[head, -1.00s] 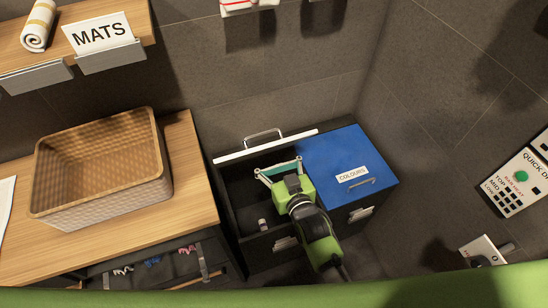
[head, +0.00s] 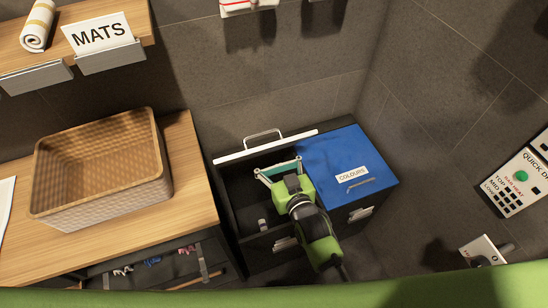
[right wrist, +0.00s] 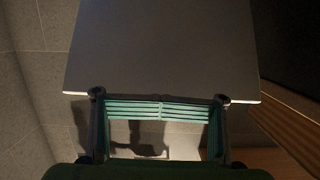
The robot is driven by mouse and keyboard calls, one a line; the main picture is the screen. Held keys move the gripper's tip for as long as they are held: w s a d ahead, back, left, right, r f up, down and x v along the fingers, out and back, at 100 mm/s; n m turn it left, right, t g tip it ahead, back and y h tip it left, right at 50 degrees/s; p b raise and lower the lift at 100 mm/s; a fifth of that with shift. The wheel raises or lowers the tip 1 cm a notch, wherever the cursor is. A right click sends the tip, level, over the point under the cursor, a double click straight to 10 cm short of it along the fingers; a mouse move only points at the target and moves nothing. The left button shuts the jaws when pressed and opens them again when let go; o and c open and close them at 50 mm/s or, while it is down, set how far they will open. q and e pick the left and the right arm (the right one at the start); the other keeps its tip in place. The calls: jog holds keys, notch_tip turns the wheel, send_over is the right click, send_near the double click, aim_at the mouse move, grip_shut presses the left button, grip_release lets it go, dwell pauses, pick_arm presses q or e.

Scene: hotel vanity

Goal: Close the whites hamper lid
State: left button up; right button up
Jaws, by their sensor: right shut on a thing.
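The whites hamper lid (head: 240,154) stands raised at the back of the open left compartment. Its white edge faces up, and a handle (head: 263,134) shows behind it. In the right wrist view the lid is a broad grey panel (right wrist: 160,50) with its near edge at my fingertips. My right gripper (head: 279,168) is over the open compartment, in front of the lid. My left gripper is not in view.
The blue COLOURS lid (head: 335,150) beside the opening is down. A woven basket (head: 100,205) stands on the wooden counter (head: 195,185) to the left. Tiled walls close in behind and at right. A wall panel (head: 520,180) is at far right.

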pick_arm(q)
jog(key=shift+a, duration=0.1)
pick_arm(e)
jog(key=v, duration=1.1)
jog(key=o, duration=0.5)
jog(key=shift+s+d+r, duration=0.1)
jog(key=shift+s, duration=0.2)
jog(key=shift+r, duration=0.15)
jog(key=c, duration=0.5)
jog(key=w+a+r+g+h+b, duration=0.1)
jog(key=w+a+r+g, duration=0.2)
jog(key=w+r, duration=0.8)
jog(key=f+x, duration=0.1)
jog(key=x, duration=1.1)
jog(key=s+f, duration=0.1)
jog(key=s+d+f+p, duration=0.1)
jog(key=s, duration=0.1)
jog(key=shift+s+f, duration=0.1)
jog(key=shift+f, duration=0.15)
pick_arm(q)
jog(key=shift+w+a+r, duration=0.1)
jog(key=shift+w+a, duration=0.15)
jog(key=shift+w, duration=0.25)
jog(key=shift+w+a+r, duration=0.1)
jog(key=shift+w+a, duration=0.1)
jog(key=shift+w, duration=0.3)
pick_arm(e)
jog(key=shift+f, duration=0.1)
